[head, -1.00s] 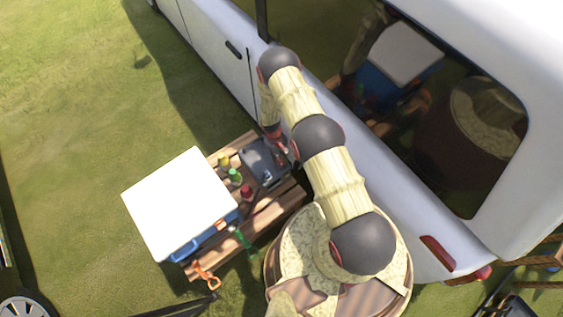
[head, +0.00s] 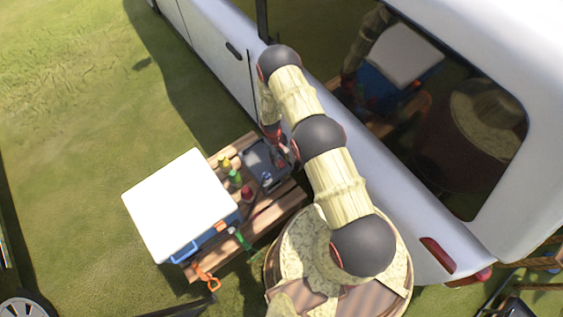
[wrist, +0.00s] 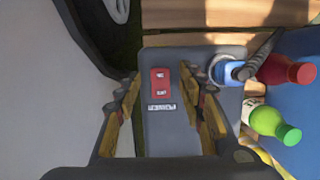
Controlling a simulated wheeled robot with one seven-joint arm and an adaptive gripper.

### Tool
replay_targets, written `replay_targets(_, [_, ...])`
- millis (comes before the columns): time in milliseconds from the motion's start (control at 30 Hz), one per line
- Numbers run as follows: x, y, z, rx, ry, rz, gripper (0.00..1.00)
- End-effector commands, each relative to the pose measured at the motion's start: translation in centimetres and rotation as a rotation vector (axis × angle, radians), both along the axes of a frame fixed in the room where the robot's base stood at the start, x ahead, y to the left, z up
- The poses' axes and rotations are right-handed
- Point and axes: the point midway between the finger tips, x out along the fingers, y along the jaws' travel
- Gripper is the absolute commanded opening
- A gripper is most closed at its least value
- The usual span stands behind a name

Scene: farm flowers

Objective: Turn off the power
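A grey box (head: 264,163) sits on a wooden bench beside the vehicle in the head view. In the wrist view its grey top (wrist: 168,135) bears a red rocker switch (wrist: 160,82) with small white marks, and a small label below it. My gripper (wrist: 165,90) is open, with one finger on each side of the switch and nothing between them. I cannot tell how high the fingertips are above the box. In the head view my arm partly hides the gripper. The switch cannot be made out there.
A white-lidded blue cooler (head: 178,203) stands left on the bench (head: 275,208). The pale vehicle (head: 225,60) is close on the other side. Grass lies left.

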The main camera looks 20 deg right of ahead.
Motion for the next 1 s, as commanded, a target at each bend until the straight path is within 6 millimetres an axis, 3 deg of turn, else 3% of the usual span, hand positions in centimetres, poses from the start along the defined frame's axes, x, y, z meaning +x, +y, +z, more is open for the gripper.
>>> replay_targets(500, [2.4, 0.7, 8.7, 0.000, -0.003, 0.000, 0.39])
replay_targets(700, [2.6, 0.8, 10.1, 0.000, 0.000, 0.000, 0.39])
replay_targets(1000, [2.7, 0.8, 10.4, 0.000, 0.000, 0.000, 0.39])
